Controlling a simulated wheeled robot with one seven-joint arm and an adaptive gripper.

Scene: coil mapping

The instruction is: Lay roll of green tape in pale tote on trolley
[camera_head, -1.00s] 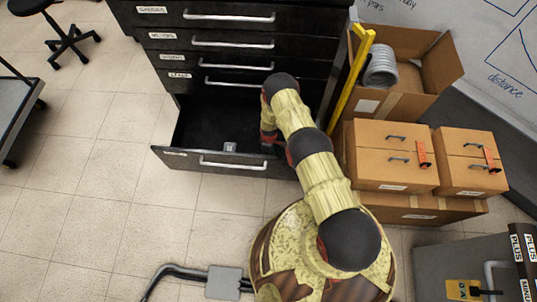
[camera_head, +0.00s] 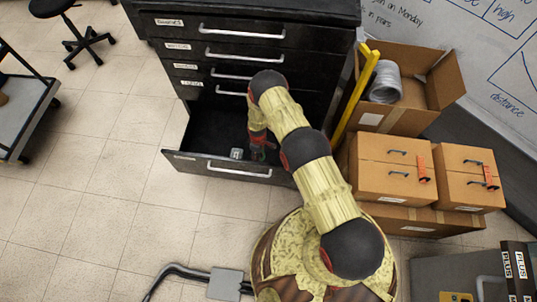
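My gripper (camera_head: 262,156) reaches down into the open bottom drawer (camera_head: 184,157) of a black cabinet. It is small and dark here, and I cannot tell whether its fingers are open or shut. A tiny green patch shows by the gripper, too small to identify as the roll of green tape. A small grey item (camera_head: 237,153) sits by the drawer's front wall, left of the gripper. A trolley (camera_head: 28,118) stands at the left edge, cut off by the frame. No pale tote can be made out.
The cabinet's upper drawers (camera_head: 240,52) are shut above the open one. Yellow bars (camera_head: 352,100), an open carton (camera_head: 445,85) with a grey coil (camera_head: 385,82) and brown boxes (camera_head: 390,168) stand to the right. A black stool (camera_head: 80,38) is at the upper left. Tiled floor (camera_head: 110,190) lies clear between trolley and drawer.

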